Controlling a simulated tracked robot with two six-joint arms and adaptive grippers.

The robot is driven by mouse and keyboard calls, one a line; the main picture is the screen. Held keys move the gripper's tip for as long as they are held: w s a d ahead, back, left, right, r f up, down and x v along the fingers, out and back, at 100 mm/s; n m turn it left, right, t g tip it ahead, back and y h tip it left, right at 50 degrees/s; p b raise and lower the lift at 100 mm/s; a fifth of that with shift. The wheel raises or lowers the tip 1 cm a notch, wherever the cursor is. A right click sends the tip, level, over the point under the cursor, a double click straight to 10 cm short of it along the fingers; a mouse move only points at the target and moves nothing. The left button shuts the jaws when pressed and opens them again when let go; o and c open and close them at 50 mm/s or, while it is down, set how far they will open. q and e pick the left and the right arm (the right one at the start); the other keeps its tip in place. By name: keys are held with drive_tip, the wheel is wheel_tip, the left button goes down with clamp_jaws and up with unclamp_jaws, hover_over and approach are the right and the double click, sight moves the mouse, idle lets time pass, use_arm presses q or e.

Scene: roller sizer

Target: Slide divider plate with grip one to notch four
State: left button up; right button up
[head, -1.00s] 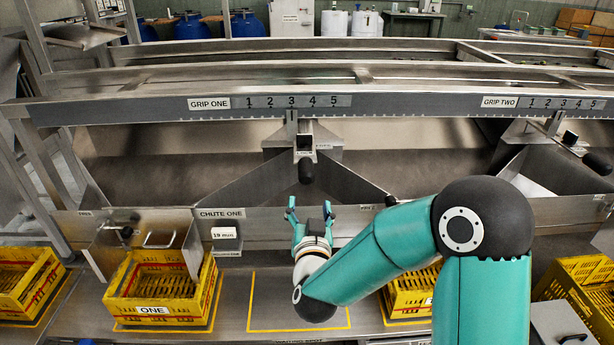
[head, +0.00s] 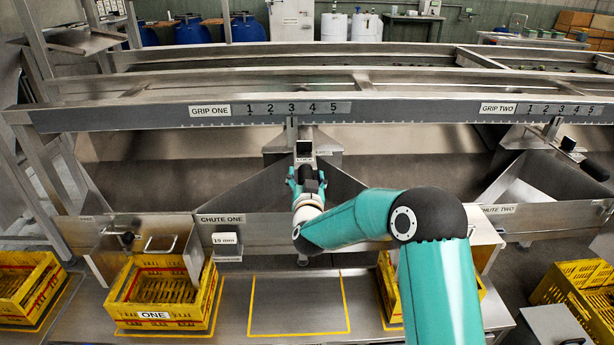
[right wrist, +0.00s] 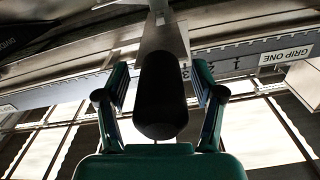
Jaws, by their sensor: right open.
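The grip one assembly hangs below the scale rail, with its black handle (right wrist: 160,95) pointing at my right wrist camera. In the head view the grip's small block (head: 304,149) sits under notch three of the grip one scale (head: 291,108). My right gripper (head: 307,177) is open at the handle. In the right wrist view its two fingers (right wrist: 160,88) stand on either side of the handle, with gaps showing. The divider plate (head: 338,180) slants down to the right behind the gripper, partly hidden by it. My left gripper is not in view.
The chute one front wall (head: 268,230) runs below my right arm. Yellow crate one (head: 160,295) stands at lower left, beside an empty yellow-outlined space (head: 297,305). The grip two handle (head: 594,165) is at far right.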

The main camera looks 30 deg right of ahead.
drive_tip(key=shift+c, duration=0.3)
clamp_jaws()
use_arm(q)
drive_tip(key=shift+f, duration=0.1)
